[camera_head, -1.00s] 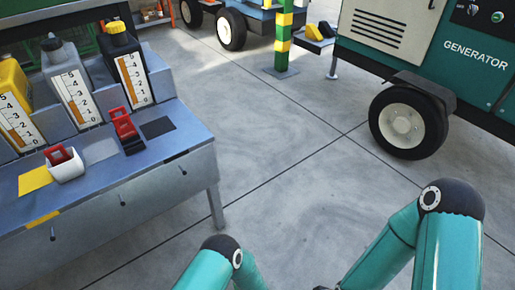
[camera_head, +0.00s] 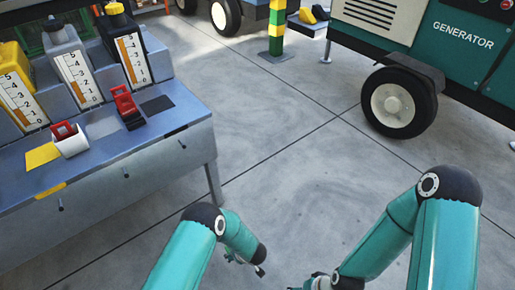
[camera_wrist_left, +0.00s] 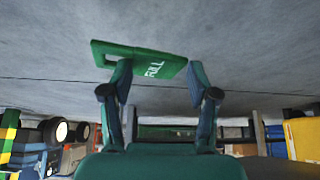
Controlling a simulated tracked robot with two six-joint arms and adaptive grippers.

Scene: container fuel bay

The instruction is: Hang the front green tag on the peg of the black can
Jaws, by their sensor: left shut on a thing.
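A flat green tag (camera_wrist_left: 132,58) with white lettering ending in "LL" and a slot at one end is held in the left wrist view. In the head view my left arm is over the floor right of the bench, and the tag cannot be made out. The black can (camera_head: 116,23) with a yellow cap stands at the bench's back right. A small dark peg (camera_head: 183,145) sticks out of the bench front on the black can's side. My right gripper's fingers are out of view.
The blue-grey bench (camera_head: 150,160) also bears a grey can (camera_head: 70,48), a yellow can (camera_head: 12,62), a red clip on a black block (camera_head: 125,102) and one in a white holder (camera_head: 70,140). A generator (camera_head: 460,60) stands at the right. The floor between is clear.

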